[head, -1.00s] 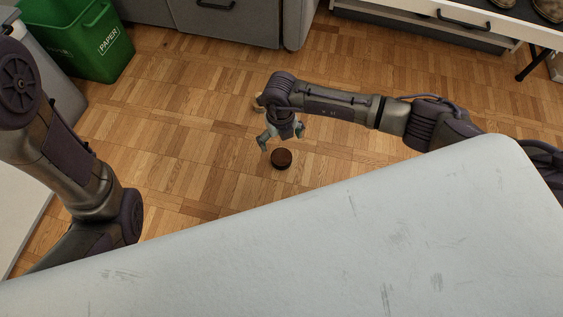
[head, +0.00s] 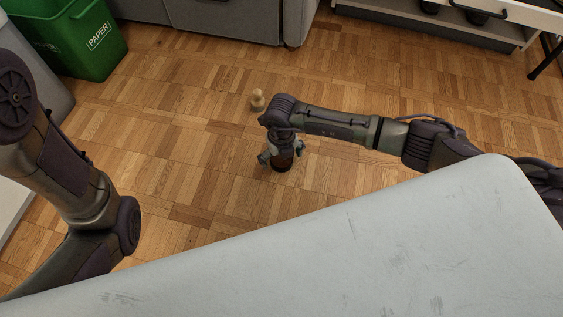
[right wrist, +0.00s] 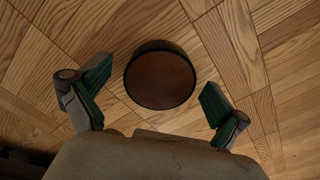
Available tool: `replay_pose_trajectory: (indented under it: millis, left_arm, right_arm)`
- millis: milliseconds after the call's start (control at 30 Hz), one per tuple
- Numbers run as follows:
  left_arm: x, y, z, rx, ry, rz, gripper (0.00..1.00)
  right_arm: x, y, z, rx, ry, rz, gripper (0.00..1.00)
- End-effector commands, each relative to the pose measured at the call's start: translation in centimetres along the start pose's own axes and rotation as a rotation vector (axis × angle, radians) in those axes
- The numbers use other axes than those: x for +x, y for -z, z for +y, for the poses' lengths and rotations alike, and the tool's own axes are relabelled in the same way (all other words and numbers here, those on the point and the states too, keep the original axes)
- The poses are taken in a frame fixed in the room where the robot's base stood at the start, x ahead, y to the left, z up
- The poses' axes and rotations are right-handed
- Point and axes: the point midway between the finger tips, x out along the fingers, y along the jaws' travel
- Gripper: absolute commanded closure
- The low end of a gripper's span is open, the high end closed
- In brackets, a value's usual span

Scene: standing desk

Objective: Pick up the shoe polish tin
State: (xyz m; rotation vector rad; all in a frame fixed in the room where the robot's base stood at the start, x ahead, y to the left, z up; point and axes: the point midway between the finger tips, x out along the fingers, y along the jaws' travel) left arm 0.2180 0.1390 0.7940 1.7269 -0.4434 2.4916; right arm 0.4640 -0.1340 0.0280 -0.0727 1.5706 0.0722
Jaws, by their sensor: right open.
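The shoe polish tin is a round, dark tin with a brown top (right wrist: 160,79). It lies flat on the wooden floor, and in the head view the tin (head: 281,166) is partly hidden under my right gripper. My right gripper (head: 281,160) points down over it. In the right wrist view the open fingers (right wrist: 155,95) stand to the left and right of the tin, with a gap on each side. It cannot be told whether the fingertips are level with the tin. My left arm is at the left of the head view, but its gripper is out of view.
A small tan wooden object (head: 257,100) stands on the floor just beyond my right gripper. A green paper bin (head: 88,45) and grey cabinet (head: 225,20) stand at the back. A pale surface (head: 330,260) fills the front. The floor around the tin is clear.

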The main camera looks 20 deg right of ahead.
Motion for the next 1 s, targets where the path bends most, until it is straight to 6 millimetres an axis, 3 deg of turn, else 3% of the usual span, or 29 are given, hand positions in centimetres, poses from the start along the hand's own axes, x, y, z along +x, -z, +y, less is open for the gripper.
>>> replay_pose_trajectory:
  millis: [133, 567, 833, 1000]
  left_arm:
    - [0.2, -0.1, 0.0, 0.0, 0.0, 0.0, 0.6]
    - [0.1, -0.1, 0.0, 0.0, 0.0, 0.0, 0.6]
    - [0.3, -0.1, -0.1, 0.001, 0.0, -0.001, 0.6]
    - [1.4, -0.5, -0.3, 0.001, 0.0, -0.001, 0.6]
  right_arm:
    - [-0.2, 0.0, 0.0, 0.0, 0.0, -0.001, 0.04]
    - [-0.2, 0.0, 0.0, 0.0, 0.0, 0.0, 0.76]
    - [-0.4, -0.1, 0.0, 0.0, -0.001, -0.001, 0.76]
    - [-1.6, -0.1, 0.0, 0.0, -0.001, -0.002, 0.76]
